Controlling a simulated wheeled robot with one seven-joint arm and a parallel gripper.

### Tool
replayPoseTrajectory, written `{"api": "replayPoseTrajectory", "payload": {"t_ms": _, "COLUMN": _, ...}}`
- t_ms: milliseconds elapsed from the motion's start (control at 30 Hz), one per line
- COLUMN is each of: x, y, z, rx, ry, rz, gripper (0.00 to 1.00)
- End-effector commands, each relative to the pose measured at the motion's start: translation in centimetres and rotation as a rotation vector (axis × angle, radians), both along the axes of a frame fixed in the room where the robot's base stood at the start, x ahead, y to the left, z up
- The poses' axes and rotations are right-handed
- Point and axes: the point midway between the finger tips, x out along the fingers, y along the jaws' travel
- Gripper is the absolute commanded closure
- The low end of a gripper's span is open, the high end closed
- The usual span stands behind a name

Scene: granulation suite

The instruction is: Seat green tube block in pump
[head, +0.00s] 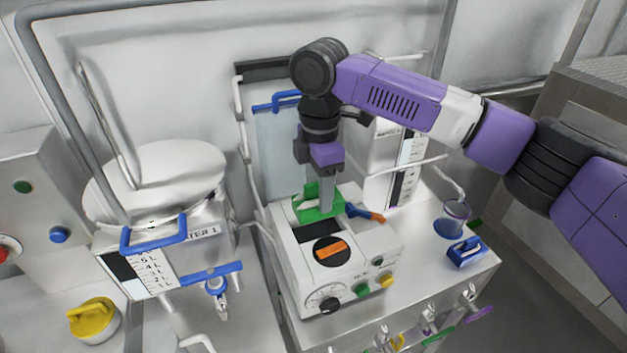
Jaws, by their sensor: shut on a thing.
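The green tube block (310,212) is at the back of the white pump's top, near a dark rectangular opening. My gripper (327,200) points down from above and is shut on the green block. The fingers hide part of the block, and I cannot tell whether it is down in its place or slightly above. The pump (297,273) is a white box with an orange-and-black dial (330,250) on its sloped face and several knobs along the front.
A blue-and-orange lever (366,213) lies right of the block. A beaker with blue liquid (452,219) and a blue block (466,251) stand on the bench to the right. A round-lidded white vessel (155,180) stands left. Small taps line the front edge.

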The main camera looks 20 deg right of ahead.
Motion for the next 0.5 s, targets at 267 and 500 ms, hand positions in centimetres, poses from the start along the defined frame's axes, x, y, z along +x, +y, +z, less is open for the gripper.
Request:
{"api": "replayPoseTrajectory", "payload": {"t_ms": 267, "x": 0.0, "y": 0.0, "z": -0.2, "rx": 0.000, "ry": -0.001, "rz": 0.000, "gripper": 0.98}}
{"api": "replayPoseTrajectory", "payload": {"t_ms": 500, "x": 0.0, "y": 0.0, "z": -1.3, "rx": -0.001, "ry": -0.001, "rz": 0.000, "gripper": 0.98}}
